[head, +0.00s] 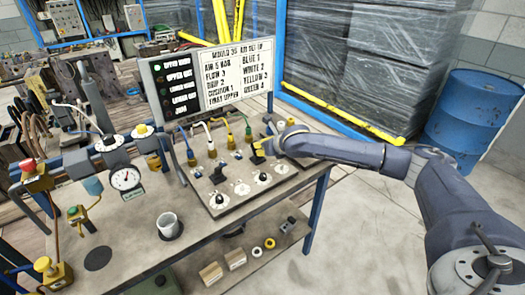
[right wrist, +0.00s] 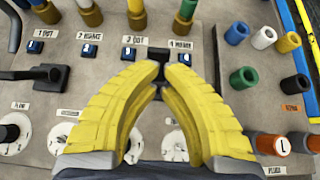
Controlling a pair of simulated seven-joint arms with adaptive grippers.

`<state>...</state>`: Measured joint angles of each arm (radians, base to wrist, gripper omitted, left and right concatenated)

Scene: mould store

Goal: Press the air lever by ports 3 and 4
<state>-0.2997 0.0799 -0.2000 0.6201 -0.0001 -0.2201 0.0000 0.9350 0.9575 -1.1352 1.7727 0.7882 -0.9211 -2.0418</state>
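The port panel (head: 226,203) on the bench carries a row of ports with coloured hoses. In the right wrist view the port labels run from 1 to 4. A black lever (right wrist: 157,54) lies beyond my right fingertips, below the labels 3 and 4; the fingers hide part of it. A second black lever (right wrist: 52,78) sits below labels 1 and 2 and also shows in the head view (head: 218,175). My right gripper (right wrist: 158,78) has its yellow fingertips drawn together at the lever; contact is unclear. My left gripper is not in view.
A sign board (head: 232,75) stands behind the panel. Coloured sockets (right wrist: 243,78) lie right of the lever. A blue drum (head: 473,112) is on the floor at right.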

